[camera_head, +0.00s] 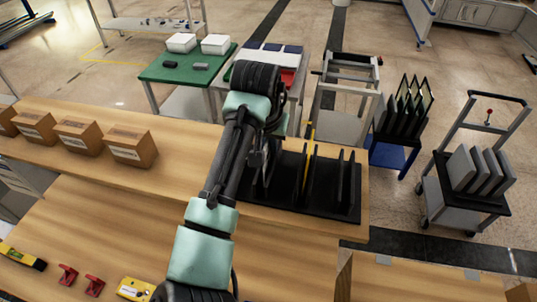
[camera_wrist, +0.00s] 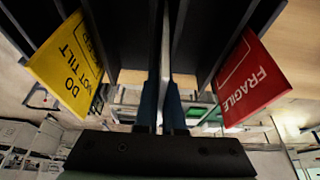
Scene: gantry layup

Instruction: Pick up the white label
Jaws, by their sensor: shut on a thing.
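My gripper (camera_wrist: 162,108) points into a black slotted rack (camera_head: 335,205) on the wooden bench. Its two fingers are close together in the wrist view, shut on a thin pale sheet seen edge-on, which I take as the white label (camera_wrist: 165,50). Its face cannot be seen there. A yellow label reading DO NOT TILT (camera_wrist: 66,66) stands on the left in the wrist view, and a red label reading FRAGILE (camera_wrist: 250,80) on the right. The yellow label (camera_head: 309,135) shows edge-on beside my gripper in the head view. My arm hides part of the rack.
Dark upright dividers (camera_head: 340,178) stand close beside my gripper. Several cardboard boxes (camera_head: 131,146) line the bench at left. A green-topped table (camera_head: 188,64) holds white boxes. Wheeled carts (camera_head: 467,200) stand at right. The bench between boxes and rack is clear.

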